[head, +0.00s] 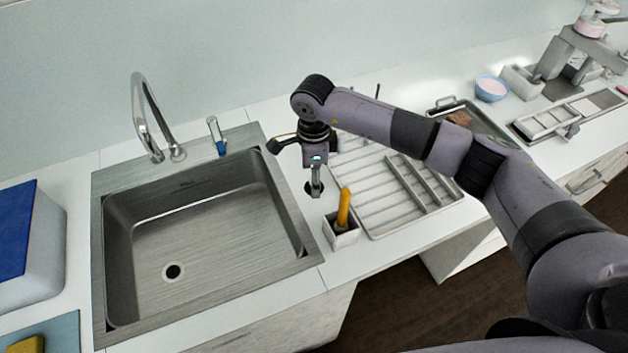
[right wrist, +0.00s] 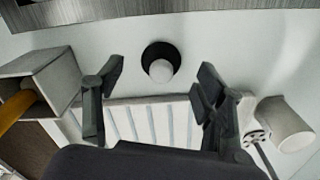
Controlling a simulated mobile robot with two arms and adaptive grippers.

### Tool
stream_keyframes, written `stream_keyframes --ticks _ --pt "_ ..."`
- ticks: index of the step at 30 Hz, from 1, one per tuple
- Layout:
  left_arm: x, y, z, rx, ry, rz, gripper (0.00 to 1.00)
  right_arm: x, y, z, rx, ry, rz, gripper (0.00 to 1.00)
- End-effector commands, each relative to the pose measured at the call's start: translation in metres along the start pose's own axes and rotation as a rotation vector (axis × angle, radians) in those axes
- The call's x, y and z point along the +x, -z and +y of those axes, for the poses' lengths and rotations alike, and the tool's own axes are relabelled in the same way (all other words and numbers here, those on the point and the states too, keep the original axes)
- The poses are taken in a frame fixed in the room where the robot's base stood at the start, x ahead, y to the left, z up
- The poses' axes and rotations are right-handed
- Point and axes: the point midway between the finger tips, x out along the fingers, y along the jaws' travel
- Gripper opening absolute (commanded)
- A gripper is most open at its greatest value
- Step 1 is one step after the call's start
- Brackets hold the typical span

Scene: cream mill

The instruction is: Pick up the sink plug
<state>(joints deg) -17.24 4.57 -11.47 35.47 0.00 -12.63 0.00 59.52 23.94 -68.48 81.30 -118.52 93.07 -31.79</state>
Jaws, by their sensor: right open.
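The sink plug (right wrist: 160,62) is a black disc with a pale round knob on top. It lies on the white counter, and in the head view a dark edge of it (head: 308,187) shows beside my right gripper. My right gripper (head: 315,188) points down above the counter at the plug, just right of the sink. In the right wrist view the fingers of my right gripper (right wrist: 160,80) are spread apart and empty, with the plug framed between and just beyond their tips. My left gripper is not in view.
The steel sink (head: 282,262) with its faucet (head: 147,120) is left of the plug. A small holder (head: 343,238) with a yellow-handled tool (head: 344,205) stands close by at the front. A drying rack (head: 385,225) lies to the right. A white cup-like object (right wrist: 290,125) is nearby.

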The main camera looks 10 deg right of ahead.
Motion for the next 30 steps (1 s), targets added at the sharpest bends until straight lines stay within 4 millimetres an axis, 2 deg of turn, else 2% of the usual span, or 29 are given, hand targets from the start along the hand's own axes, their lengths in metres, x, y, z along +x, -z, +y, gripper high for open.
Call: stream_keyframes --ticks 1,6,14,30 --pt "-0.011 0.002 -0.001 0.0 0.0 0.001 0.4 0.003 0.002 0.0 0.003 -0.005 0.002 0.64" --pt "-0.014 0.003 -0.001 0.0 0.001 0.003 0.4 0.024 0.001 -0.001 0.001 -0.001 0.0 0.64" --pt "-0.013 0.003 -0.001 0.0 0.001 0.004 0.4 0.027 0.001 -0.002 0.0 0.001 0.0 0.64" --pt "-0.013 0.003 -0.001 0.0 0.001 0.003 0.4 0.027 0.001 -0.002 0.0 0.001 0.0 0.28"
